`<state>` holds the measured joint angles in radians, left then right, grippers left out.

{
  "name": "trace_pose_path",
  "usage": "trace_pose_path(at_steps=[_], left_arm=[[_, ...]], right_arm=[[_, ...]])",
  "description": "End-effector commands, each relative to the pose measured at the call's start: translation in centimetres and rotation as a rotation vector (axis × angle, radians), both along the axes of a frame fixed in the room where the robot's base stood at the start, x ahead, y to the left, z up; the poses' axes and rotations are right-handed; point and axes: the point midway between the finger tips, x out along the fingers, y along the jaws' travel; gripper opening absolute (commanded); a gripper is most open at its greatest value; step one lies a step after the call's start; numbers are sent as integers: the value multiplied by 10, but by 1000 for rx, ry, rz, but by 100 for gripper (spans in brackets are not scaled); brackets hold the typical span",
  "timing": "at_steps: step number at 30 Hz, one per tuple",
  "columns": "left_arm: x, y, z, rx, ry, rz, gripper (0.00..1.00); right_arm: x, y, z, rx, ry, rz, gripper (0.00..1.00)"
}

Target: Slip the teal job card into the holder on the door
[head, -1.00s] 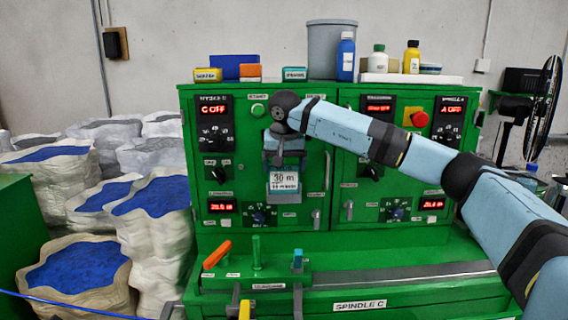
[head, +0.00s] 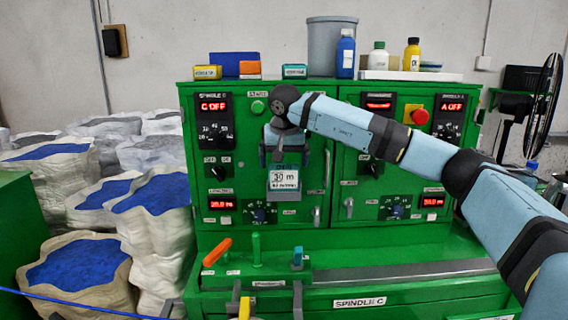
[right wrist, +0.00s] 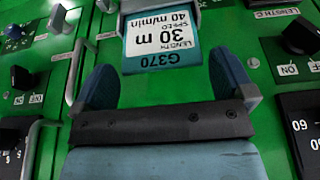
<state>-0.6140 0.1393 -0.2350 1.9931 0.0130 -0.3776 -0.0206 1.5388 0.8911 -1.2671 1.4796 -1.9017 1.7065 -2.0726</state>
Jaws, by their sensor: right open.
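The teal-edged white job card (head: 284,180) stands upright in the small grey holder (head: 284,197) on the left green door. In the right wrist view the card (right wrist: 162,42) appears upside down, reading G370, 30 m, 40 m/min, its lower end inside the holder (right wrist: 140,5). My right gripper (head: 284,158) is just above the card in the head view. Its two blue fingers (right wrist: 165,85) are spread wide with nothing between them, and the card's top edge is clear of them. My left gripper is not in view.
Door handles (head: 327,172), dials and a grey bar (right wrist: 75,70) stick out around the gripper. Bottles and boxes stand on the cabinet top (head: 285,82). An orange lever (head: 216,252) and other levers are below. White sacks (head: 150,215) are at left.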

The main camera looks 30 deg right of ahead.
Motion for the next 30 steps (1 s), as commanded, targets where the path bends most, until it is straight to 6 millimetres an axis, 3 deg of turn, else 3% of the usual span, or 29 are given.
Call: trace_pose_path(at_steps=[15,21,30], left_arm=[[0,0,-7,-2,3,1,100],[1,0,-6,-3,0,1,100],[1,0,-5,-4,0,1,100]], right_arm=[[-28,18,102,0,-3,2,100],[-33,20,119,0,-2,0,100],[-33,21,121,-1,-1,0,100]])
